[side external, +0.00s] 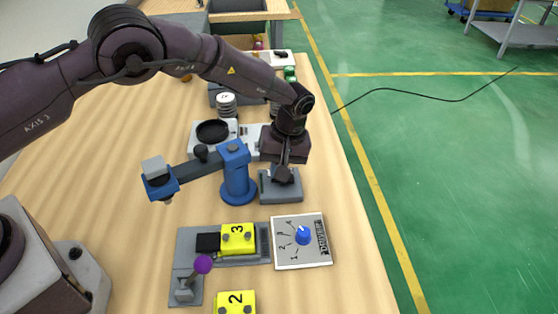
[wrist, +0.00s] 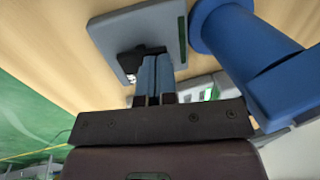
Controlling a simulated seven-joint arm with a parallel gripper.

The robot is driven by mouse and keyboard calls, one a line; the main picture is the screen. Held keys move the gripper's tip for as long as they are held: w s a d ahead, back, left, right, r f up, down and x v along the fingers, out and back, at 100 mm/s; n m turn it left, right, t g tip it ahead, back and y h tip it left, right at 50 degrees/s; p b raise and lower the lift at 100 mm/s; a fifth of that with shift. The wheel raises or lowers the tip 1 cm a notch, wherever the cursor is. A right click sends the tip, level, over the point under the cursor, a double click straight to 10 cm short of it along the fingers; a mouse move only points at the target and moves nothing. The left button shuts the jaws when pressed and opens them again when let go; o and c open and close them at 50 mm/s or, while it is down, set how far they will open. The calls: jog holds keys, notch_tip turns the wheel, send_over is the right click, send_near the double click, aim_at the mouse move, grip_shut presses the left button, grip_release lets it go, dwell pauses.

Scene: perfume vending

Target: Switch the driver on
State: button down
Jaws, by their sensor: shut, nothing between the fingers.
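A white panel (side external: 318,254) with numbered marks, a blue knob (side external: 303,236) and a dark label that seems to read "DRIVER" lies near the right edge of the table. My gripper (side external: 284,176) is shut and empty, pointing down at a grey block (side external: 284,192) behind the panel. In the wrist view, the fingertips (wrist: 155,62) are at a black part (wrist: 138,58) on the grey block (wrist: 120,32). Whether they touch it I cannot tell. The fingers partly hide that part.
A blue post with a swing arm (side external: 238,172) stands just left of my gripper and fills the right of the wrist view (wrist: 255,55). Yellow blocks (side external: 237,237) (side external: 235,300) and a purple-knobbed lever (side external: 202,265) are in front. Round weights (side external: 227,105) stand behind.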

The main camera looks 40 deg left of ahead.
jog(key=shift+s+a+f, duration=0.15)
jog(key=shift+s+f, duration=0.05)
jog(key=shift+f, duration=0.15)
jog(key=shift+w, duration=0.1)
jog(key=shift+w+d+r, duration=0.15)
jog(key=shift+w+d, duration=0.35)
jog(key=shift+d, duration=0.15)
jog(key=shift+r, duration=0.1)
notch_tip(320, 180, up, 14)
jog(key=w+d, duration=0.2)
jog(key=shift+f, duration=0.2)
dwell(0.5)
